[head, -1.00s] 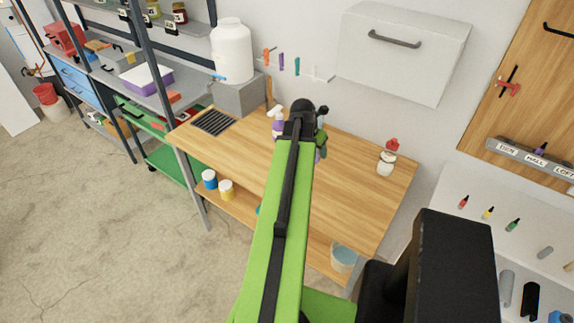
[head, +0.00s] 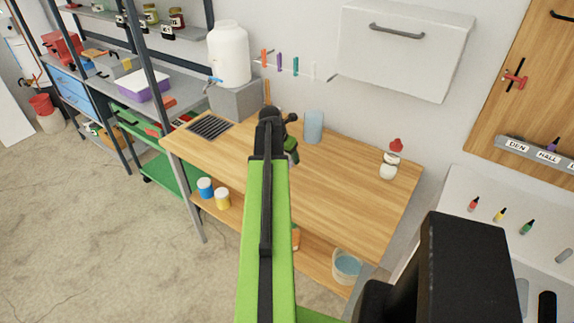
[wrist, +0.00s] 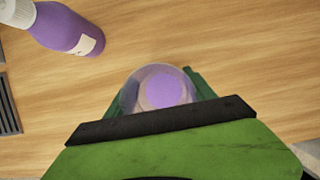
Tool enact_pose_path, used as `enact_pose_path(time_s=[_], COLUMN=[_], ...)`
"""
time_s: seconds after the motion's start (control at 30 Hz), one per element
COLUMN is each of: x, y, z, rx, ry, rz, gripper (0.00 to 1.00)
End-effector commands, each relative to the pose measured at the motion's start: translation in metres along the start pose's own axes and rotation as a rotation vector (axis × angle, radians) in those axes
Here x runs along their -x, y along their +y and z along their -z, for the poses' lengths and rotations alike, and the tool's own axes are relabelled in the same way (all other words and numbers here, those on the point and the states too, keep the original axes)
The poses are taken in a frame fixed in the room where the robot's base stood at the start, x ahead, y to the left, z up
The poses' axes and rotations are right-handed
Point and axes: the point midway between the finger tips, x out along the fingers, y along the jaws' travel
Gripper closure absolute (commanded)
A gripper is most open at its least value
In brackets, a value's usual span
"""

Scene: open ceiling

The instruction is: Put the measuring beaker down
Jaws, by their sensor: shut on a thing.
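The measuring beaker (wrist: 133,92) shows in the wrist view as a clear round vessel with purple inside it. My gripper (wrist: 162,88) is shut on it, with a green finger on either side. Wood grain fills the view around it; I cannot tell whether its base touches the wood. In the head view my gripper (head: 290,150) is over the back left part of the wooden workbench (head: 345,185), and my arm hides the beaker.
A purple spray bottle (wrist: 70,30) is close by at upper left in the wrist view. A pale blue cylinder (head: 313,127) stands right of my gripper, near the wall. The bench middle is clear.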

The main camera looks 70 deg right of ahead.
Motion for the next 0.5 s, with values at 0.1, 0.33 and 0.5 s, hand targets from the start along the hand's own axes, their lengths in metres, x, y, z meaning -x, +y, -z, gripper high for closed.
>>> enact_pose_path(time_s=[0.1,0.33,0.5], x=[-0.027,-0.027,-0.030], y=[0.000,-0.001,-0.001], z=[0.011,0.011,0.012], rx=[0.000,-0.001,-0.001], ry=[0.000,0.000,0.000], rz=[0.000,0.000,0.000], gripper=[0.82,0.82,0.82])
